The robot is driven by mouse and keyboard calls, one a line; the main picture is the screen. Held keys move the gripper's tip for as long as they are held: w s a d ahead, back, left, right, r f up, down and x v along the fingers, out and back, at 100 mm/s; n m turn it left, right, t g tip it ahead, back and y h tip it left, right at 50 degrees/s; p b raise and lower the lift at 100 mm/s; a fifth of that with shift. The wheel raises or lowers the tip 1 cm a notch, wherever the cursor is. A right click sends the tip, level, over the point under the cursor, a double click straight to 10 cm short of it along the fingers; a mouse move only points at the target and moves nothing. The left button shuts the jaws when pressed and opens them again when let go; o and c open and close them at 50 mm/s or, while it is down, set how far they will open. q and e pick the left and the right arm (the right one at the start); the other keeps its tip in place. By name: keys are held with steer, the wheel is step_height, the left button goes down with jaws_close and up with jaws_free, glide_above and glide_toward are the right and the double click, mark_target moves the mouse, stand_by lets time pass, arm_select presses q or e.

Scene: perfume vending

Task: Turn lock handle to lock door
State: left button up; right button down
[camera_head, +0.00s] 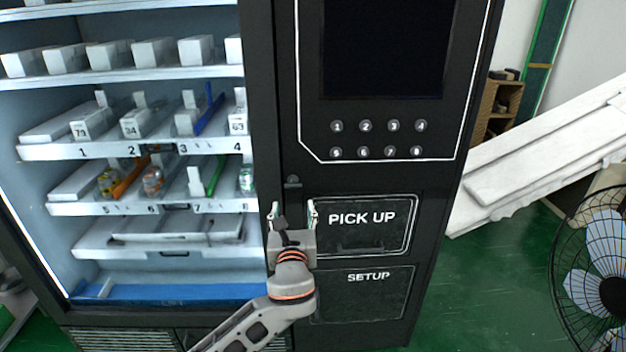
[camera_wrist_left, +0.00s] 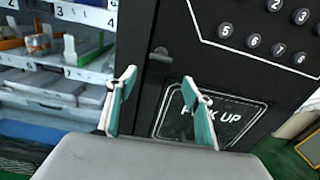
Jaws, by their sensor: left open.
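The vending machine's black front (camera_head: 283,100) has a small dark lock handle (camera_head: 293,181) left of and above the PICK UP panel (camera_head: 360,225). The lock handle also shows in the left wrist view (camera_wrist_left: 161,54), just beyond and above the fingertips. My left gripper (camera_head: 294,212) points up at the black front, just below the lock handle. Its two teal fingers (camera_wrist_left: 158,80) are open and spread apart, with nothing between them. I cannot tell the handle's exact turn angle. My right gripper is not in view.
Shelves (camera_head: 150,208) with several small items fill the lit cabinet at left. Numbered buttons (camera_head: 365,126) and a dark screen (camera_head: 385,50) are above. A SETUP panel (camera_head: 365,295) is below. A fan (camera_head: 600,260) and white boards (camera_head: 550,150) stand at right.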

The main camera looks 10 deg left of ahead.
mark_target(293, 187)
arm_select(q)
steer(key=shift+r+x, duration=0.2)
steer(key=shift+x, duration=1.15)
steer(key=shift+r+x, duration=0.2)
steer(key=shift+x, duration=1.1)
steer(key=shift+r+x, duration=0.15)
steer(key=shift+x, duration=1.2)
steer(key=shift+a, duration=0.1)
steer(key=c, duration=1.1)
